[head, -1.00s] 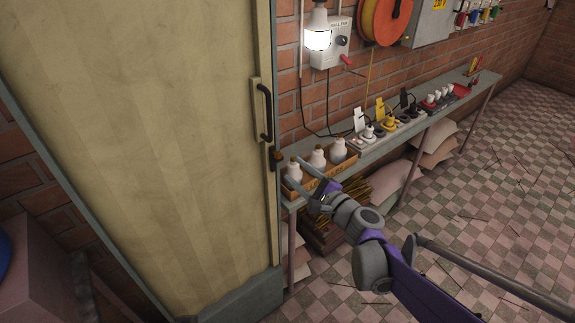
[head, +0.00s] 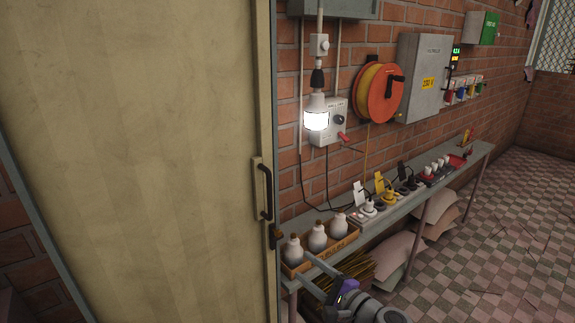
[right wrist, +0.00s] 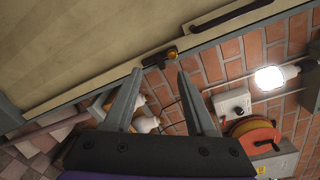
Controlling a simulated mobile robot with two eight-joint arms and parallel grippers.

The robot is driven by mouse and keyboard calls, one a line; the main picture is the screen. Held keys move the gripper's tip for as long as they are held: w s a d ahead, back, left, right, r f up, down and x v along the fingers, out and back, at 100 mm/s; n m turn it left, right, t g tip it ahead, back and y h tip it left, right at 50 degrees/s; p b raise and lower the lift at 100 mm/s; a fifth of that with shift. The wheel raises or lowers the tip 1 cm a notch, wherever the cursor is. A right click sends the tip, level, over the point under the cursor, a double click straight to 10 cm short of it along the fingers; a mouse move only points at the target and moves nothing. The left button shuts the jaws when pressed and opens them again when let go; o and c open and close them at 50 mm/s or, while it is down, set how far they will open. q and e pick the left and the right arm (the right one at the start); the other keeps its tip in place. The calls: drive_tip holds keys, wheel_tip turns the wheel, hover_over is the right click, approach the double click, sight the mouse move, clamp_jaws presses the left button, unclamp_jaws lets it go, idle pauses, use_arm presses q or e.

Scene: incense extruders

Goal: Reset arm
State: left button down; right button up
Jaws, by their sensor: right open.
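My right gripper (head: 312,277) is at the bottom of the head view, in front of a wooden box (head: 328,254) of white bulbs. Its fingers are apart with nothing between them. In the right wrist view the open fingers (right wrist: 159,76) point toward the door's edge and the brick wall, with white bulbs (right wrist: 146,124) partly hidden behind them. Whether the fingers touch the box I cannot tell. My left gripper is in neither view.
A tall beige door (head: 140,150) fills the left. A lit bulb (head: 316,120) hangs by the brick wall above a narrow shelf (head: 400,211) carrying plugs and sockets. An orange reel (head: 379,94) and grey cabinet (head: 424,75) are on the wall. Sacks (head: 428,222) lie below; checkered floor (head: 500,240) is open at right.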

drive_tip(key=s+f+n+g+h+p, duration=0.1)
drive_tip(key=s+f+n+g+h, duration=0.35)
drive_tip(key=s+n, duration=0.7)
drive_tip(key=s+d+f+n+g+h, duration=0.2)
drive_tip(key=s+d+f+h, duration=0.1)
drive_tip(key=s, duration=0.4)
drive_tip(key=s+d+f+n+g+h+p, duration=0.1)
drive_tip(key=s+d+f+n+h, duration=0.2)
drive_tip(key=s+d, duration=0.5)
drive_tip(key=shift+f+g, duration=0.35)
drive_tip(key=shift+f, duration=0.55)
